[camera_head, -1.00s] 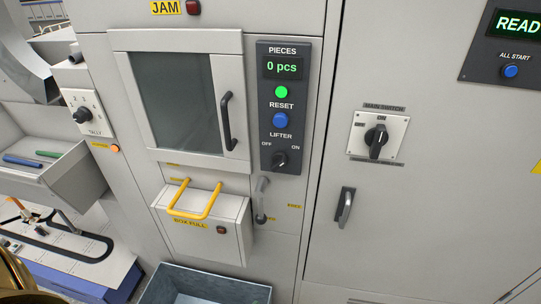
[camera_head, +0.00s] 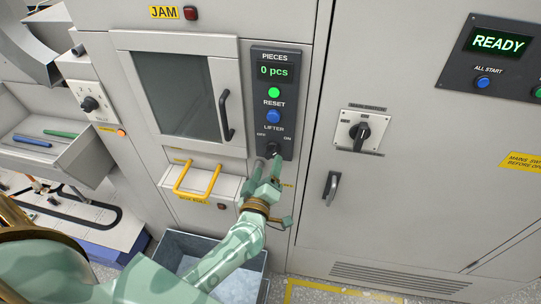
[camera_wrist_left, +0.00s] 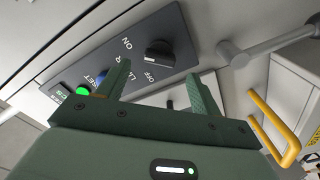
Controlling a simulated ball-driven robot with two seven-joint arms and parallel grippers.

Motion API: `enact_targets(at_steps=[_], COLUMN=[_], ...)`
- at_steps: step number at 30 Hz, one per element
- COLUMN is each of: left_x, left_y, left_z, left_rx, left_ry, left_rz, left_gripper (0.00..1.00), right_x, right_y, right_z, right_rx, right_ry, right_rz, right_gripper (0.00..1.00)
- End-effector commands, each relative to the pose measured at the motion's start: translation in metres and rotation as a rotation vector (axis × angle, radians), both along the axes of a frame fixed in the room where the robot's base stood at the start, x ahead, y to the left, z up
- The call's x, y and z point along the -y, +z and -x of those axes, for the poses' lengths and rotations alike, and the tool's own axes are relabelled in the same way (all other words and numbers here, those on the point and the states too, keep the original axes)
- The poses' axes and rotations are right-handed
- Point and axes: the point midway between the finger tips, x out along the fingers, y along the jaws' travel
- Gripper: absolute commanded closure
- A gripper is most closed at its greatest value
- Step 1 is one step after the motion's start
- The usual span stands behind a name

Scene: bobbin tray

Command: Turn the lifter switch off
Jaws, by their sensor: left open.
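The lifter switch is a small black rotary knob (camera_head: 273,149) at the bottom of the dark PIECES panel (camera_head: 287,58), with OFF marked at its left and ON at its right. I cannot clearly tell which mark it points to. My left gripper (camera_head: 270,165) is open and empty just in front of and below the knob, partly covering it in the head view. In the left wrist view the knob (camera_wrist_left: 160,53) shows beyond the two spread fingers (camera_wrist_left: 166,72), roughly between their tips. The fingers appear apart from it. My right gripper is not in view.
The blue reset button (camera_head: 273,116) and green light (camera_head: 274,92) are just above the knob. A door handle (camera_head: 226,115) and yellow box handle (camera_head: 197,181) are to the left. The main switch (camera_head: 359,132) is to the right. A grey bin (camera_head: 190,245) stands below.

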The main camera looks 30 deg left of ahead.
Motion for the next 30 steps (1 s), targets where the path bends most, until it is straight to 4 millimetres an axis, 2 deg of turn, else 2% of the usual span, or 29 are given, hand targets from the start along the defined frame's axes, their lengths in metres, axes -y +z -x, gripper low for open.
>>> enact_targets(at_steps=[3,7,12,19,24,30], left_x=[-0.006,-0.01,-0.012,-0.012,-0.012,-0.012], left_y=[0.0,-0.001,-0.001,0.0,-0.001,-0.001], left_z=[-0.024,-0.04,-0.048,-0.048,-0.048,-0.048], left_rx=[0.001,0.0,-0.001,-0.001,-0.001,0.0], left_ry=[-0.001,-0.001,-0.001,-0.001,-0.001,-0.002], left_rz=[-0.001,0.0,-0.001,-0.001,-0.001,0.004], left_gripper=[0.35,0.35,0.35,0.35,0.79,0.79], right_x=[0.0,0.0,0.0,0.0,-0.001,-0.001], right_y=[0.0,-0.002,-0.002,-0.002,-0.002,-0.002], right_z=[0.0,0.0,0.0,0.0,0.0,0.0], right_rx=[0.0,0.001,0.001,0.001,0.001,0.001], right_ry=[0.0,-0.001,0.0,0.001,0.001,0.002], right_rz=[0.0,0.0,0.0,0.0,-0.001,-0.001], right_gripper=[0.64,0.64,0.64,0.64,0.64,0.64])
